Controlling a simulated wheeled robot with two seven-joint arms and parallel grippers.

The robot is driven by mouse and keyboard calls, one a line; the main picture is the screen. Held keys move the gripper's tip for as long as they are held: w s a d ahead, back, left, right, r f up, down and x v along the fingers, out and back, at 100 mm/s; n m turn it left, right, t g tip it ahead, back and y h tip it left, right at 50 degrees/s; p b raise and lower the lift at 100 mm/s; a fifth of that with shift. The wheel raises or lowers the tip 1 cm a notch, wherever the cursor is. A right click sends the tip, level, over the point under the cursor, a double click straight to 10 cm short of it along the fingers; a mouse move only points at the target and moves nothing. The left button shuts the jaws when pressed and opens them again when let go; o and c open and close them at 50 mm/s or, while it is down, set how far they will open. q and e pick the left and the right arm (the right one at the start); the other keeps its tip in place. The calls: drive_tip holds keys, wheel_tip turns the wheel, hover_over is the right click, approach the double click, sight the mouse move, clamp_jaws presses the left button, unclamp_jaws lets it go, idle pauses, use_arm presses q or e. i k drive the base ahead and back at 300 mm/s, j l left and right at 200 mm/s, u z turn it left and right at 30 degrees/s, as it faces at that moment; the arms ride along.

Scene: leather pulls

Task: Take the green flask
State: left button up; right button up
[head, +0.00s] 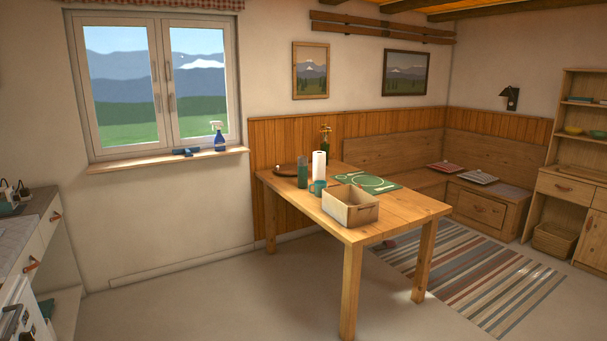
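A dark green upright cylinder, which looks like the green flask (302,173), stands on the wooden table (410,209) near its back left part. It stands just left of a white paper roll (319,165) and behind a teal mug (317,188). Its visible side is unobstructed except near its base, where the mug is close. Neither of my grippers can be made out in the head view, and the table is some distance ahead.
An open box (350,214) stands at the table's front. A green place mat (368,182) with a plate, a brown round board (288,170) and a bottle (325,140) are also there. A bench lines the back. Kitchen drawers (48,228) stand at left. Floor before the table is clear.

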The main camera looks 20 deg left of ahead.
sight(302, 161)
drive_tip(key=i+j+u, duration=1)
drive_tip(key=i, duration=0.45)
drive_tip(key=i+u, duration=0.35)
drive_tip(key=i, duration=0.5)
drive_tip(key=i+z, duration=0.25)
drive_tip(key=i, duration=0.25)
drive_tip(key=i+j+z, duration=0.25)
drive_tip(key=i, duration=0.2)
drive_tip(key=i+j+z, duration=0.25)
drive_tip(key=i, duration=0.25)
drive_tip(key=i+j+z, duration=0.2)
drive_tip(key=z, duration=0.25)
drive_tip(key=i+j+z, duration=0.35)
drive_tip(key=z, duration=0.15)
drive_tip(key=i+j+z, duration=0.15)
drive_tip(key=j+z, duration=0.3)
drive_tip(key=i+j+z, duration=0.1)
drive_tip(key=j+z, duration=0.35)
drive_tip(key=i+j+z, duration=0.1)
drive_tip(key=j+z, duration=0.3)
drive_tip(key=j, duration=0.3)
drive_tip(key=i, duration=0.45)
